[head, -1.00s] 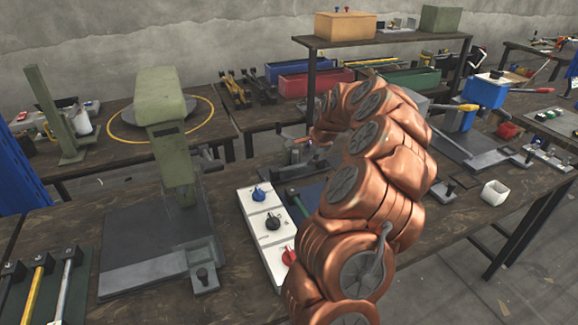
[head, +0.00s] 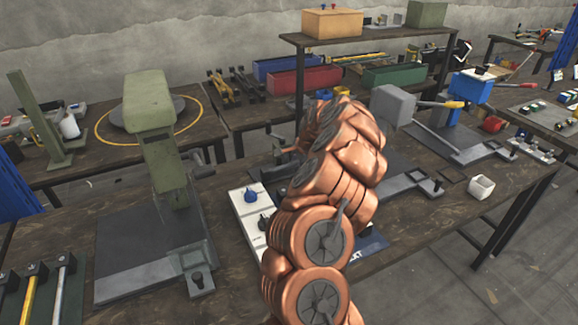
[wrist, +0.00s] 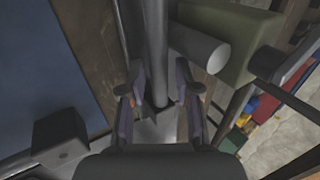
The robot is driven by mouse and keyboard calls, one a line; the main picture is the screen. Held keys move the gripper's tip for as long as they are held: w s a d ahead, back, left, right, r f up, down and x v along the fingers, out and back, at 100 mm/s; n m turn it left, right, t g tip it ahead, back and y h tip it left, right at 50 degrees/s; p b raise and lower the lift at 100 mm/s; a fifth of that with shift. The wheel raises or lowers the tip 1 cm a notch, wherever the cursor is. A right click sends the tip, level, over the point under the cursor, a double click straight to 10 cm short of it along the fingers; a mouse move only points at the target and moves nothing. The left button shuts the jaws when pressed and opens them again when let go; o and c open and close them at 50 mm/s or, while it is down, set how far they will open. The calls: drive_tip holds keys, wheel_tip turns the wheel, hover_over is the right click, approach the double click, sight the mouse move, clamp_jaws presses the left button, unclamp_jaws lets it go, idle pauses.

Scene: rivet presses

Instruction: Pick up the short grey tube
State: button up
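My gripper (wrist: 160,92) shows in the wrist view with its two fingers apart, one on each side of a grey upright bar (wrist: 157,45). I cannot tell whether either finger touches the bar. A short, thick grey cylinder (wrist: 200,50) with a pale round end lies just right of the bar, beyond the right finger. I cannot tell which of these grey pieces is the short grey tube, or whether they are joined. In the head view my copper-coloured arm hides my gripper and the bench behind it.
A green press (head: 165,160) stands left of my arm, beside a white panel with knobs (head: 246,207). A grey press head (head: 392,105) stands behind right. A blue mat (wrist: 40,70) lies left in the wrist view.

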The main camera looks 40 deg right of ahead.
drive_tip(key=shift+w+f, duration=0.15)
drive_tip(key=shift+f, duration=0.15)
drive_tip(key=shift+c, duration=0.4)
clamp_jaws()
